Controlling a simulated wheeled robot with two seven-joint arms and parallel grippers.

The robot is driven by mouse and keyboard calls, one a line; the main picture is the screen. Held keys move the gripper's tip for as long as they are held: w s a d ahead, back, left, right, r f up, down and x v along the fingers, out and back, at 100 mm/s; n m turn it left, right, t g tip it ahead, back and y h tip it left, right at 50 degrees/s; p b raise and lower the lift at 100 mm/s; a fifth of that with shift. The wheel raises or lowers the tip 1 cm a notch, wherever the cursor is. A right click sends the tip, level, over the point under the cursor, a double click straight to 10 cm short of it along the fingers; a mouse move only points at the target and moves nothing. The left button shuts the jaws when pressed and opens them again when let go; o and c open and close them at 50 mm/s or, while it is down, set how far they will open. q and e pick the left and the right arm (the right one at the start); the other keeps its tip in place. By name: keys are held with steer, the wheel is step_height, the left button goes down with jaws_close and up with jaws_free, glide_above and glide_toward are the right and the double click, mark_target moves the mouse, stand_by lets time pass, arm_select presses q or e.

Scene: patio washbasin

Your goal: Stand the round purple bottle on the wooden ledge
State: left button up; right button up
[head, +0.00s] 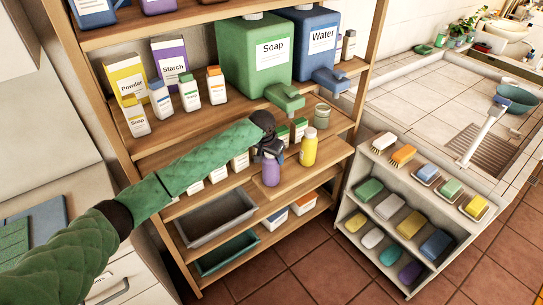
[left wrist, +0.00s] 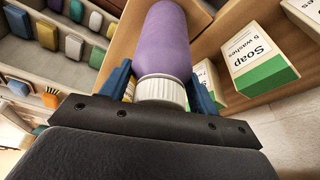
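The round purple bottle (head: 271,173) hangs or stands upright at the front edge of the middle wooden ledge (head: 328,157); I cannot tell whether its base touches the wood. My left gripper (head: 269,152) is at its top, with the fingers on both sides. In the left wrist view, the purple bottle (left wrist: 165,45) with its white ribbed cap is between the blue fingers of my left gripper (left wrist: 160,85), which look closed on it. The cap is mostly hidden in the head view. My right gripper is not in view.
A yellow bottle (head: 309,147) stands close to the right of the purple one. Soap boxes (left wrist: 258,57) stand behind on the ledge. Green Soap (head: 265,55) and blue Water (head: 316,45) dispensers stand above. A grey bin (head: 215,218) is below. A low rack (head: 395,215) holds soaps.

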arm_select(q)
steer(key=o, duration=0.3)
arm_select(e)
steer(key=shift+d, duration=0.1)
arm_select(q)
steer(key=shift+o, duration=0.2)
steer(key=b+v, duration=0.2)
steer(key=v, duration=0.2)
steer(key=shift+r, duration=0.3)
steer(key=b+v, duration=0.2)
steer(key=v, duration=0.5)
steer(key=shift+s+r, duration=0.2)
steer(key=shift+r, duration=0.1)
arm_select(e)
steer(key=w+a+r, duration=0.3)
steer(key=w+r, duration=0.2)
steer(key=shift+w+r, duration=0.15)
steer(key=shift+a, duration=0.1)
